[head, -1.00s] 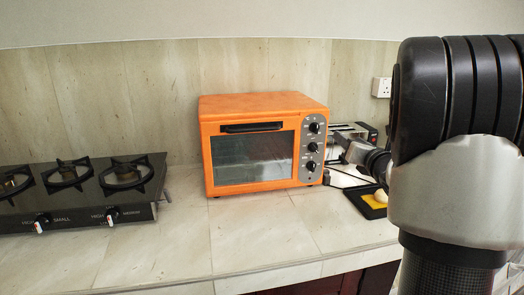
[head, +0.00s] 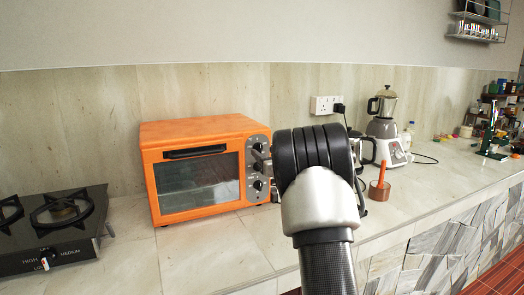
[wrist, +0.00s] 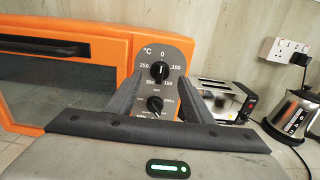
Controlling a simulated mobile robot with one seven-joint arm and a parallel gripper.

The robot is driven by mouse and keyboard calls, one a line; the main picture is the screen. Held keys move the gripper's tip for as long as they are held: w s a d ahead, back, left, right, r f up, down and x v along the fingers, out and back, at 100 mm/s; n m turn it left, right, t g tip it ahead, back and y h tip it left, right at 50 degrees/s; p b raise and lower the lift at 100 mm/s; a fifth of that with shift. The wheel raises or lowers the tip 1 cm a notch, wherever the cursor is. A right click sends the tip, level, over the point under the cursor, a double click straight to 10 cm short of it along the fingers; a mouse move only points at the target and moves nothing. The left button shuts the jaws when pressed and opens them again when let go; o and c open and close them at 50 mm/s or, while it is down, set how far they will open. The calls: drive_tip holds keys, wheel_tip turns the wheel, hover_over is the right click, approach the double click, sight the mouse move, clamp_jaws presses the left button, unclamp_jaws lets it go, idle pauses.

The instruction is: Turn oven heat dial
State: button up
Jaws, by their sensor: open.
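An orange oven (head: 190,128) stands on the counter, its glass door (head: 198,182) shut. Its grey control panel is on the right of its front. In the wrist view the heat dial (wrist: 160,71) is the upper black knob, marked in °C, its white mark near vertical under the 0. A second black knob (wrist: 155,104) is below it. My gripper (wrist: 160,82) is open, one dark finger on each side of the dial in the picture. I cannot tell whether either finger touches it. In the head view my arm hides most of the gripper.
A black gas stove (head: 55,240) is at the left. A toaster (wrist: 222,98) and a metal kettle (wrist: 290,115) are right of the oven. The counter before the oven is clear.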

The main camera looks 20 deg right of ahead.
sight(261, 150)
drive_tip(key=shift+w, duration=1.55)
drive_tip(key=shift+c, duration=0.2)
drive_tip(key=c, duration=1)
drive_tip(key=shift+f+m, duration=0.1)
drive_tip(key=shift+m, duration=0.2)
